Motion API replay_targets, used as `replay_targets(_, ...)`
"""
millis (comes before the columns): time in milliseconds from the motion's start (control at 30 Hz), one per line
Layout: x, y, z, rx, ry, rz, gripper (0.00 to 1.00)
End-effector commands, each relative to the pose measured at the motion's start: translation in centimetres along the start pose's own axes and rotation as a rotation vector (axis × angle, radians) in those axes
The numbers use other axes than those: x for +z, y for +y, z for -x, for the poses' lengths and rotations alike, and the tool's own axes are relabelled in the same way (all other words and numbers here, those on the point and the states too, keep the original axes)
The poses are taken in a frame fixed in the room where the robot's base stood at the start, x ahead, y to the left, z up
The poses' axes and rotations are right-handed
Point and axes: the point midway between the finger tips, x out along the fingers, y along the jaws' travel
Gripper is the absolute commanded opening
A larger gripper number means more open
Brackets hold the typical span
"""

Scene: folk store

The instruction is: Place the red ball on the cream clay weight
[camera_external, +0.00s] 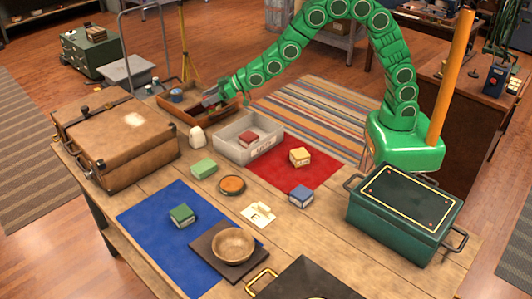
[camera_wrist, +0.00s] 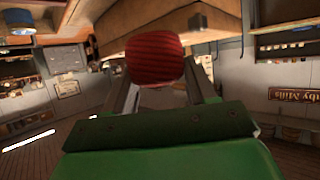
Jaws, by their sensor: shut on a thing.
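My gripper (camera_external: 207,101) reaches in from the upper right over the wooden tray (camera_external: 166,107) at the back of the table. In the wrist view it is shut on the red ball (camera_wrist: 155,60), which has a ridged surface and sits between the two fingers. The ball is not clearly visible in the external view. The cream clay weight (camera_external: 197,138) is a small pale rounded lump on the bare table, below my gripper in the picture. It stands between the suitcase and the grey bin, apart from my gripper.
A brown suitcase (camera_external: 112,150) stands left of the weight, and a grey bin (camera_external: 232,150) holding a red box (camera_external: 249,138) stands right. A light green block (camera_external: 204,169) lies in front. A blue round thing (camera_external: 176,95) is in the tray. A green case (camera_external: 405,215) is at right.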

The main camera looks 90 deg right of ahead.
Motion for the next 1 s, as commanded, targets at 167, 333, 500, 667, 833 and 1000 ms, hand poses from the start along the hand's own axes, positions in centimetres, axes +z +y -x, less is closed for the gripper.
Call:
replay_targets(167,0.0,0.1,-2.3,0.0,0.002,0.0,0.27)
replay_targets(333,1.1,0.1,-4.2,0.0,-0.002,0.0,0.27)
replay_targets(500,1.9,0.1,-6.0,0.0,-0.002,0.0,0.27)
replay_targets(667,2.5,0.1,-7.5,0.0,0.0,0.0,0.27)
replay_targets(833,2.8,0.1,-8.2,0.0,0.0,0.0,0.27)
replay_targets(1000,3.0,0.1,-8.7,0.0,0.0,0.0,0.27)
